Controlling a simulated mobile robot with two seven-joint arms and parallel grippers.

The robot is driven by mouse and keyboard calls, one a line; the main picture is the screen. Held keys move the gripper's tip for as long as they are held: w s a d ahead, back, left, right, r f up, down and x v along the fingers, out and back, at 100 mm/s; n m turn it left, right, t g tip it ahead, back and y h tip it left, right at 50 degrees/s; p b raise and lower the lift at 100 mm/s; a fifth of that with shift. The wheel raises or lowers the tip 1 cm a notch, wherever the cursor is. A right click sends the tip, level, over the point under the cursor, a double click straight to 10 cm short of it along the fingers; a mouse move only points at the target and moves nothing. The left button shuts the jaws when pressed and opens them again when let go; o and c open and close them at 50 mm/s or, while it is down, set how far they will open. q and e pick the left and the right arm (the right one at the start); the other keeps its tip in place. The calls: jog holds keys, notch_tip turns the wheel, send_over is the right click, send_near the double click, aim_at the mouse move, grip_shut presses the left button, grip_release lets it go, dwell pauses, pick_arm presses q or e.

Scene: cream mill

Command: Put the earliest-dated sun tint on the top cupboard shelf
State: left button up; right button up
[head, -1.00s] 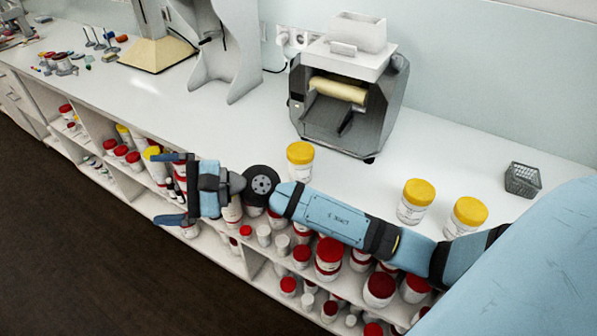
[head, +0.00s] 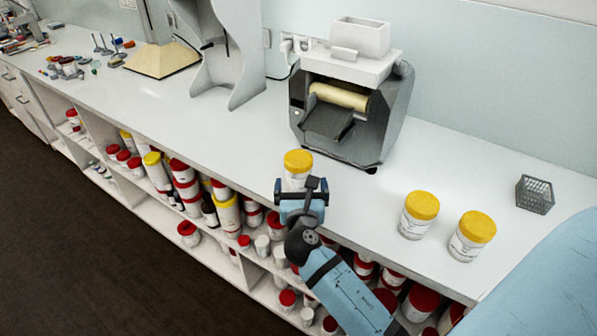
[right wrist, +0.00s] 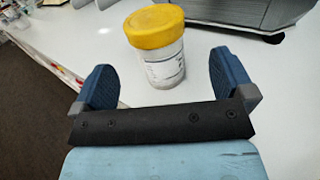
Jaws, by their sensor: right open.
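Three white jars with yellow lids stand on the white counter (head: 390,165). The left jar (head: 298,162) stands in front of the grey machine. The other two, a middle jar (head: 418,214) and a right jar (head: 471,236), stand further right. My right gripper (head: 300,186) is at the left jar, with its fingers open. In the right wrist view the left jar (right wrist: 157,45) stands upright just beyond the open fingers (right wrist: 163,85), between their lines and apart from both. Its label is too small to read. My left gripper is out of view.
A grey roller machine (head: 350,105) stands behind the left jar. A small dark wire basket (head: 535,194) is at the far right. Shelves under the counter hold several red-lidded and yellow-lidded jars (head: 228,214). The counter between the left and middle jars is clear.

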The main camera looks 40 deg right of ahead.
aim_at(298, 164)
jog(key=x, duration=0.8)
jog(key=shift+w+a, duration=0.15)
jog(key=shift+r, duration=0.1)
jog(key=c, duration=1.1)
